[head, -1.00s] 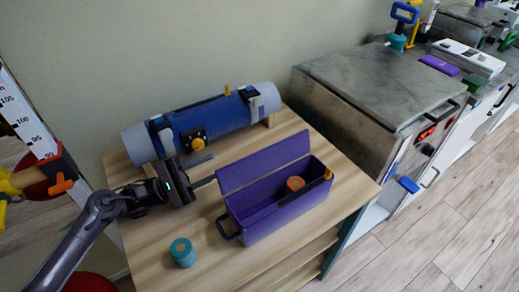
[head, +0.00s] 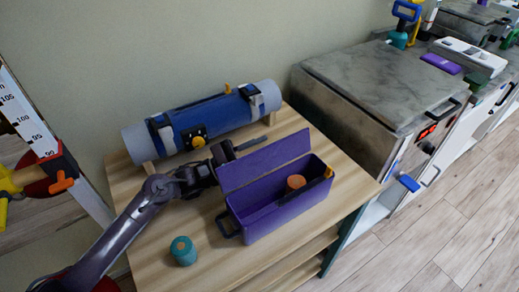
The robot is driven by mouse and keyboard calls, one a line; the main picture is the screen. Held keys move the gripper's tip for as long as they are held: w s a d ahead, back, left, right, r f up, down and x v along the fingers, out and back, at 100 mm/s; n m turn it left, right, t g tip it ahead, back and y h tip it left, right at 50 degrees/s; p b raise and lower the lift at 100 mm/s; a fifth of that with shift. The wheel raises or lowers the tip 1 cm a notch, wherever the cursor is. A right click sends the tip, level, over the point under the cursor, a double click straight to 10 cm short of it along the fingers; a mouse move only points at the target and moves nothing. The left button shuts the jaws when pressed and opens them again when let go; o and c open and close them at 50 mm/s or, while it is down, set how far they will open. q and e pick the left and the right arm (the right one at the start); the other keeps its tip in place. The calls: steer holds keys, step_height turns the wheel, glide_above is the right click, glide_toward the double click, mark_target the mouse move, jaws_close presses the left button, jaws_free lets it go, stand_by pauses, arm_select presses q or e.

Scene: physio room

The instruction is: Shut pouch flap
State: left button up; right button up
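The purple pouch (head: 262,222) is an open, box-like case on the wooden table. Its purple flap (head: 265,160) stands raised along the back long side. An orange round item (head: 296,182) lies inside, and an orange tab (head: 328,172) is at the right end. My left gripper (head: 248,147) is just behind the flap, at its left half. One finger shows above the flap's top edge, well to one side of the palm; the other is hidden behind the flap. It looks open, with nothing seen held. Whether it touches the flap cannot be told. My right gripper is out of view.
A blue and grey roll (head: 215,120) with straps lies close behind my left gripper. A teal jar (head: 183,250) stands on the table (head: 150,225) at front left. A grey metal unit (head: 375,90) adjoins on the right.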

arm_select(q)
steer(key=shift+c, duration=0.4)
jaws_close()
steer(key=shift+r, duration=0.1)
